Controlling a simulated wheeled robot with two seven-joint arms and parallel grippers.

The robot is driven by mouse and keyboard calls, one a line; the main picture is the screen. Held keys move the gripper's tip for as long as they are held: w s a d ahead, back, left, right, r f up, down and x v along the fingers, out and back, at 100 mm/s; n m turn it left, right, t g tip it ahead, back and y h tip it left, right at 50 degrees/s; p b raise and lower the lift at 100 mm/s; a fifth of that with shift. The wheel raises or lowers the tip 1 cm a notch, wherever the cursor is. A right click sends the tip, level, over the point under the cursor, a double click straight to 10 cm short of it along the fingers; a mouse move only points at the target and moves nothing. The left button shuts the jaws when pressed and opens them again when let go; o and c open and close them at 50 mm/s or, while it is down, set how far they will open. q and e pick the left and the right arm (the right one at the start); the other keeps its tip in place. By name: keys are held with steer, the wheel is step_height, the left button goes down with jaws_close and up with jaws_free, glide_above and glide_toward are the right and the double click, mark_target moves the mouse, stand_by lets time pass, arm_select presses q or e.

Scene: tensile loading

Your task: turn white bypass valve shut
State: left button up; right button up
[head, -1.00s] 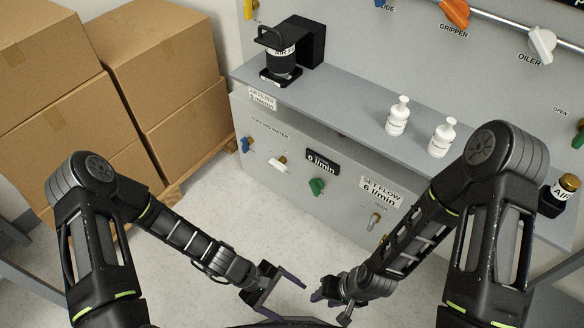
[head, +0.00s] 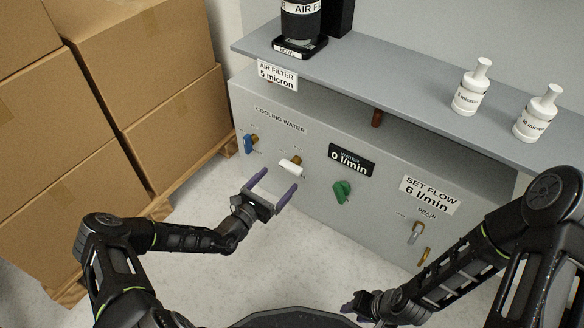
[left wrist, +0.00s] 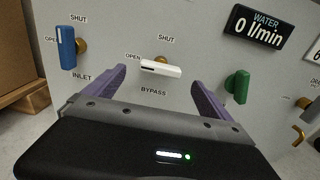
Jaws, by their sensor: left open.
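The white bypass valve (head: 291,168) is on the grey panel's front. In the left wrist view its white handle (left wrist: 163,69) lies roughly level, with a dark mark at its left end, toward the OPEN label. The SHUT label is above it. My left gripper (head: 281,178) is open and empty, in front of the panel. In the left wrist view the handle shows between its purple fingers (left wrist: 158,80), beyond the tips, apart from them. My right gripper (head: 358,304) is low in the head view, partly hidden, its opening unclear.
The blue inlet valve (left wrist: 67,48) is left of the white one. The green valve (head: 342,191) is to the right, under the water display (head: 352,160) reading 0 l/min. A grey shelf (head: 420,105) juts out above. Cardboard boxes (head: 175,115) stand at the left.

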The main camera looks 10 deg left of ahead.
mark_target(288, 170)
arm_select(q)
steer(key=shift+w, duration=0.1)
steer(key=b+x, duration=0.3)
steer(key=x, duration=0.4)
steer(key=shift+w+d, duration=0.2)
steer(key=shift+w, duration=0.1)
steer(key=c, duration=1.4)
